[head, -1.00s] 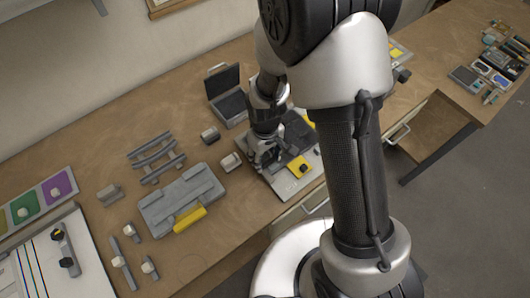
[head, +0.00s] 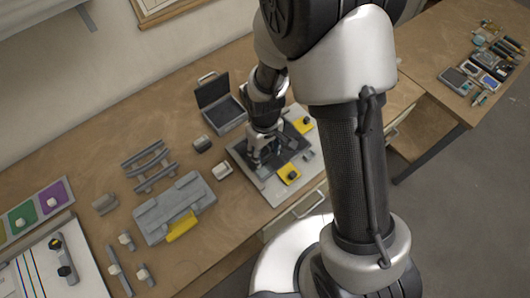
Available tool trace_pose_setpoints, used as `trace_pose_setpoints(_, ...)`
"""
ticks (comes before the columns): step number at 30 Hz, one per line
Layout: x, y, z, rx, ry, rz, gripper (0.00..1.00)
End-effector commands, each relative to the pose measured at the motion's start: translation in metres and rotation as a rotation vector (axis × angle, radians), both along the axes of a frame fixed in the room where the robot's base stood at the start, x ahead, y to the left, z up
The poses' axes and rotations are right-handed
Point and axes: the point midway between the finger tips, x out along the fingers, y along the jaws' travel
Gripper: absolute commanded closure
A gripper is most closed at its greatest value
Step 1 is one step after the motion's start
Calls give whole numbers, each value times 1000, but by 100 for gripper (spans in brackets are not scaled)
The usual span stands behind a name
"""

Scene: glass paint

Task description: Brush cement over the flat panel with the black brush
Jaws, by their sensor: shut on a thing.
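My gripper (head: 260,157) points down over the left part of the grey board (head: 275,192) near the table's front edge. A dark flat panel (head: 290,144) lies on this board, with yellow corner pieces (head: 288,174) beside it that carry black knobs. The gripper is shut on a small dark thing, taken as the black brush; the fingers and arm mostly hide it. I cannot tell whether its tip touches the panel. No cement coat can be made out on the panel at this size.
An open dark case (head: 222,104) stands behind the board. A grey block with a yellow part (head: 175,208), a grey rack (head: 149,166) and small blocks lie to the left. A white board (head: 60,270) is at front left. Several tools (head: 485,62) lie far right.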

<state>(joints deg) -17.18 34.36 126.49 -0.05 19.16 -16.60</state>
Motion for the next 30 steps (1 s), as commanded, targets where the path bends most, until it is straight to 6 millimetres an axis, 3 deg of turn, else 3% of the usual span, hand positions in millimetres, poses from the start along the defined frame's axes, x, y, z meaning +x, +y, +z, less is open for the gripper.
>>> trace_pose_setpoints(7,4,1,23,0,0,-3,78)
trace_pose_setpoints(25,5,1,24,0,0,-3,78)
trace_pose_setpoints(30,3,17,37,2,-7,-2,78)
